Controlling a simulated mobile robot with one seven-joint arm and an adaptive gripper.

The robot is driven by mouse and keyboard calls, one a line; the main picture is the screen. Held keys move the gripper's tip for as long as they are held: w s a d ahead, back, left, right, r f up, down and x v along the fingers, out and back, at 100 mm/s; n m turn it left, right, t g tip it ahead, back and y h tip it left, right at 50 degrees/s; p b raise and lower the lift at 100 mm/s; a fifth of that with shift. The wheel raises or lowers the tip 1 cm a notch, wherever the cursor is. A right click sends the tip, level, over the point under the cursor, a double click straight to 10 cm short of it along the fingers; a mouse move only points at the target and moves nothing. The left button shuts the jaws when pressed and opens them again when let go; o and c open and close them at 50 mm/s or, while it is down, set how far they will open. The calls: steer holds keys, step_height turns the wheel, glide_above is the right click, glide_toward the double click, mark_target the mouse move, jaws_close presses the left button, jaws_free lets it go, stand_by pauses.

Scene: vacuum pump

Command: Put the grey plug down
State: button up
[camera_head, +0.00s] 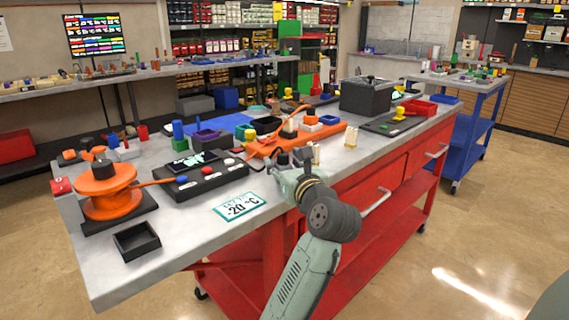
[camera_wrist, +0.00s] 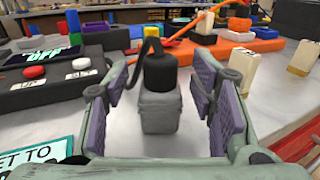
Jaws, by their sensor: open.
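The grey plug (camera_wrist: 161,110) stands upright on the grey table top in the wrist view, with a black upper part and a dark cable rising from it. My gripper (camera_wrist: 163,95) is open, with one purple-padded finger on each side of the plug and a visible gap to both. In the head view my gripper (camera_head: 294,164) is low over the table's front edge, and a dark part of the plug (camera_head: 283,160) shows just beyond it. The arm hides most of the plug there.
Cream blocks (camera_wrist: 246,69) stand to the right. An orange cable reel (camera_head: 105,190) and an empty black tray (camera_head: 136,240) sit at the table's left end.

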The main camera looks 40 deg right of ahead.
steer(key=b+v, duration=0.1)
steer(key=v, duration=1.1)
steer(key=shift+r, duration=0.2)
